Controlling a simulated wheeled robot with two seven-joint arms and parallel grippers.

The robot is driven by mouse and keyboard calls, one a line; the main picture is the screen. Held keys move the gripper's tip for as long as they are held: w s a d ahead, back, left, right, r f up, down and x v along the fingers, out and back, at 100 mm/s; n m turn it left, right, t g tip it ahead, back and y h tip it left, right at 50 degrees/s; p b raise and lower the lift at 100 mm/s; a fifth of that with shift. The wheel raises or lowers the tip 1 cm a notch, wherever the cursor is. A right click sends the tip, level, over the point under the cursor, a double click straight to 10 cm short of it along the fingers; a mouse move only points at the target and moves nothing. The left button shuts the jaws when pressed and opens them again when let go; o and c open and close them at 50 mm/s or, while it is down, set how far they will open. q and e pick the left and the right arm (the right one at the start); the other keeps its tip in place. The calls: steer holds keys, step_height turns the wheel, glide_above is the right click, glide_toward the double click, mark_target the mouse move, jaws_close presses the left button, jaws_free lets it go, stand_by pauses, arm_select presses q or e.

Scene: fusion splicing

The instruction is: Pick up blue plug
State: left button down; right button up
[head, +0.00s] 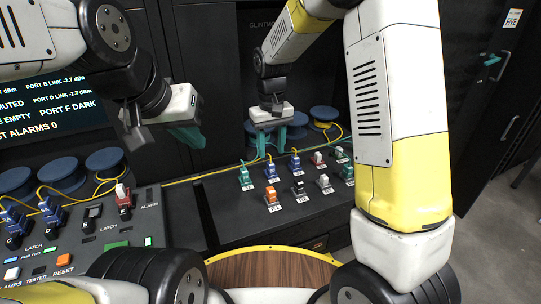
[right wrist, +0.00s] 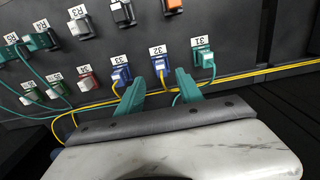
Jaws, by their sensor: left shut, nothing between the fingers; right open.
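Two blue plugs sit in the back row of the right panel, each with a yellow cable. The one labelled 32 (head: 271,170) also shows in the right wrist view (right wrist: 160,65). The one labelled 33 (head: 294,162) is beside it and shows in the right wrist view (right wrist: 121,75). My right gripper (head: 269,150) is open and empty above this row. In the right wrist view its teal fingers (right wrist: 160,88) straddle the line to plug 32 without touching it. My left gripper (head: 188,138) is shut and empty, left of the panel, in the air.
A green plug (head: 245,177) neighbours plug 32, and a red plug (head: 317,158) neighbours plug 33. An orange plug (head: 272,196) stands in the front row. More blue plugs (head: 50,211) are on the left panel. Blue spools (head: 323,115) and yellow cables lie behind.

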mark_target(271, 163)
step_height(271, 163, down, 6)
steer(key=shift+a+f, duration=0.15)
steer(key=shift+f, duration=0.1)
steer(key=shift+c, duration=0.4)
jaws_close()
